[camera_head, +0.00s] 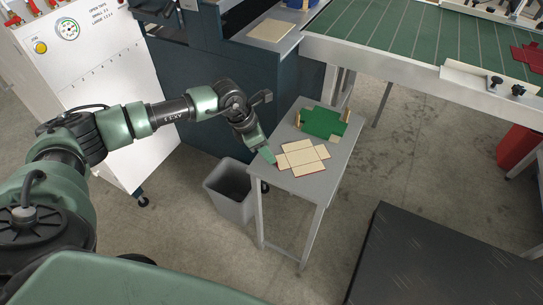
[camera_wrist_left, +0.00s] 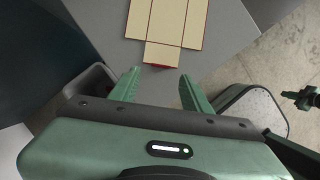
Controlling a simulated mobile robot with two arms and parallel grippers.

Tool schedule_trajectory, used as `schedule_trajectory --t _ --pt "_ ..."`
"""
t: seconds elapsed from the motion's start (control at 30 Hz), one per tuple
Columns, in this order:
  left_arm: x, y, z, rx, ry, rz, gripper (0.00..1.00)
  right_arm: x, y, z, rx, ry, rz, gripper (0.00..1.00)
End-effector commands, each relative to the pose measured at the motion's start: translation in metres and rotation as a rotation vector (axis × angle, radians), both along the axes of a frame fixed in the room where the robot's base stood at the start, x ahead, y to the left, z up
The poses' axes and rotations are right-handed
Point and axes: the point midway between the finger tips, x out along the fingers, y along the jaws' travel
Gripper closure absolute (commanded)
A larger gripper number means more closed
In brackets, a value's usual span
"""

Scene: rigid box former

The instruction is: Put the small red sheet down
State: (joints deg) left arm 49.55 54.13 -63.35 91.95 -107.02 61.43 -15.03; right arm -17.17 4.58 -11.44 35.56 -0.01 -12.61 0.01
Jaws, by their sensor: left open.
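The small red sheet (camera_head: 303,158) lies flat on the small grey table (camera_head: 313,187). It is a cross-shaped blank with a cream upper face, fold lines and thin red edges. In the left wrist view the sheet (camera_wrist_left: 166,22) is at the top, with one flap pointing toward my fingers. My left gripper (camera_head: 268,155) is at the table's left edge, just left of the sheet. In the left wrist view the left gripper (camera_wrist_left: 160,84) has its fingers apart and nothing between them. A small gap shows between the fingertips and the flap. My right gripper does not show.
A green fixture (camera_head: 322,122) with wooden-coloured posts stands at the table's far end. A grey bin (camera_head: 230,190) stands on the floor left of the table. A green conveyor (camera_head: 400,28) runs behind, and a dark platform (camera_head: 440,255) lies at right.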

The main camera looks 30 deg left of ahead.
Motion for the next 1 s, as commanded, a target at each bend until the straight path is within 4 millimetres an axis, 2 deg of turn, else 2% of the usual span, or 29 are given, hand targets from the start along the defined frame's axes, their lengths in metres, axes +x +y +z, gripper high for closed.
schedule_trajectory --t 0.2,0.4,1.0 --pt "-0.012 0.013 0.041 0.002 -0.002 0.000 0.52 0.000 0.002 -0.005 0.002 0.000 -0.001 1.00" --pt "-0.017 0.018 0.060 0.000 0.000 -0.001 0.52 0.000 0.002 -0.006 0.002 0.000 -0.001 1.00" --pt "-0.019 0.017 0.063 -0.004 0.000 -0.002 0.52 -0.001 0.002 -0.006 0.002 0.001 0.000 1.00"
